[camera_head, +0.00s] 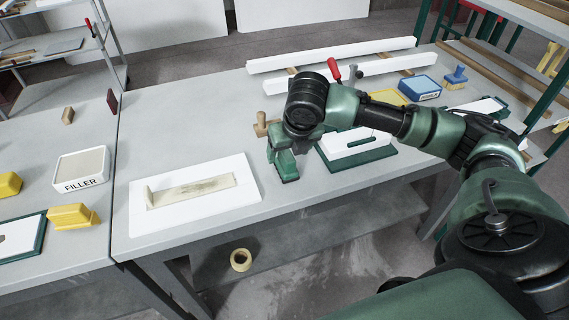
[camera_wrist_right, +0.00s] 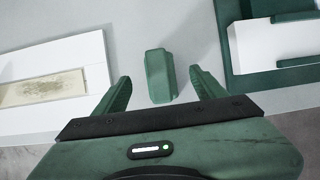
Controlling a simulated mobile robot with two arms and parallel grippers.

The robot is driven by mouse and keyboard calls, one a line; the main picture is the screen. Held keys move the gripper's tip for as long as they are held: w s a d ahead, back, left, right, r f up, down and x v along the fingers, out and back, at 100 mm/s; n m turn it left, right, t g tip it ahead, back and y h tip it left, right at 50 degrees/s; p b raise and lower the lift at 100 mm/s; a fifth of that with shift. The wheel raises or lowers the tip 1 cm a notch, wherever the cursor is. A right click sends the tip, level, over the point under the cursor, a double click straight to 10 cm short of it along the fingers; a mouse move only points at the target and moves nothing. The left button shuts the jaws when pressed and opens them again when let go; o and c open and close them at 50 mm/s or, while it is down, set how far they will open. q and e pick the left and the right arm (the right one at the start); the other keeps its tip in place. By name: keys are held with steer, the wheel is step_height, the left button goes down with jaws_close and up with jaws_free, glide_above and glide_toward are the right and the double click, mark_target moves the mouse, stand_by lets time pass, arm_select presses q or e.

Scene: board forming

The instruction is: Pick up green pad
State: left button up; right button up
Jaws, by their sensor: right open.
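The green pad (camera_wrist_right: 158,76) is a small block on the grey table, seen between the fingertips of my right gripper (camera_wrist_right: 160,78) in the right wrist view. The fingers are open, with a visible gap on each side of the pad, and nothing is held. In the head view my right arm reaches down to the table between a white board and a green-based tray; the wrist and gripper there partly hide the pad's spot. I cannot clearly separate pad from fingers in that view. My left gripper is not in view.
The white board (camera_head: 243,168) with a beige strip lies to the left. A green tray (camera_head: 380,163) with a white block is close on the right. A wooden-handled tool (camera_head: 262,124), long white bars (camera_head: 330,54) and a blue box (camera_head: 419,87) are behind. The table's front edge is close.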

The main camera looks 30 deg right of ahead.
mark_target(286, 153)
steer(key=x, duration=0.4)
steer(key=shift+w+f+p, duration=0.3)
steer(key=shift+p, duration=0.05)
steer(key=shift+w+f, duration=0.1)
steer(key=shift+f, duration=0.15)
jaws_close()
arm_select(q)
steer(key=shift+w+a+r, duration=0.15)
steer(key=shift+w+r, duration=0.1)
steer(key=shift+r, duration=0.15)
arm_select(e)
steer(key=shift+r, duration=0.1)
steer(key=shift+r, duration=0.2)
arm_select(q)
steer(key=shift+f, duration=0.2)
arm_select(e)
step_height(286, 153, up, 19)
steer(key=shift+r, duration=0.25)
